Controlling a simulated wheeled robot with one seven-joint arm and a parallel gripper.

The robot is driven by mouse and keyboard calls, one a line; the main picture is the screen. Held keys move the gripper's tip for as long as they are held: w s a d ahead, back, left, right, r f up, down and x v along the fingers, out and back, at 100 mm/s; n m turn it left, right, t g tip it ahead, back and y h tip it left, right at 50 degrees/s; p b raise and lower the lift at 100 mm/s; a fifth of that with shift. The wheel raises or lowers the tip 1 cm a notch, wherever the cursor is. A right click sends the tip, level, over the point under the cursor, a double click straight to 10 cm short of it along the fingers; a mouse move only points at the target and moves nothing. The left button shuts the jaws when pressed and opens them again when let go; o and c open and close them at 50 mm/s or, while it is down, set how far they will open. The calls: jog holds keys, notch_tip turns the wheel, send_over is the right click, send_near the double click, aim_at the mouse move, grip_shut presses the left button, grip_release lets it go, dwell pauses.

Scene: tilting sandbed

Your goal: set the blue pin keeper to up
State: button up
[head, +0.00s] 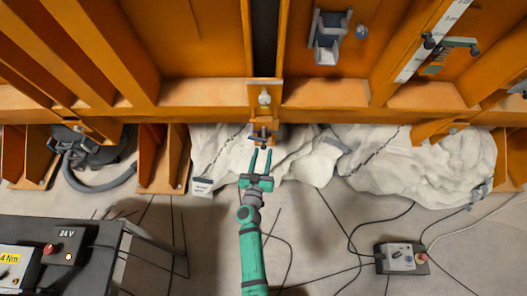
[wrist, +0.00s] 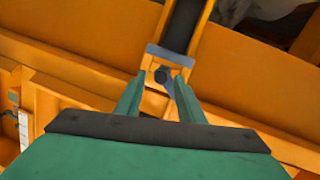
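A small blue-grey bracket with a dark round pin end, which looks like the pin keeper (wrist: 170,56), sits on the orange frame in the wrist view. In the head view the keeper (head: 263,131) shows small and dark on the lower edge of the orange beam. My gripper (head: 262,151) is open and empty just below it. In the wrist view my gripper's (wrist: 160,78) two green fingers are apart, with their tips at the bracket's lower side. I cannot tell whether they touch it. The keeper's exact setting is too small to tell.
The orange frame (head: 205,92) spans the view above my gripper. White sacks (head: 405,165) lie under it on both sides. A grey control box (head: 400,257) stands on the floor at right, with cables around. A dark bench (head: 85,262) stands at lower left.

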jog(key=shift+w, duration=1)
grip_shut()
jog(key=shift+d, duration=0.2)
jog(key=shift+w+r, duration=0.1)
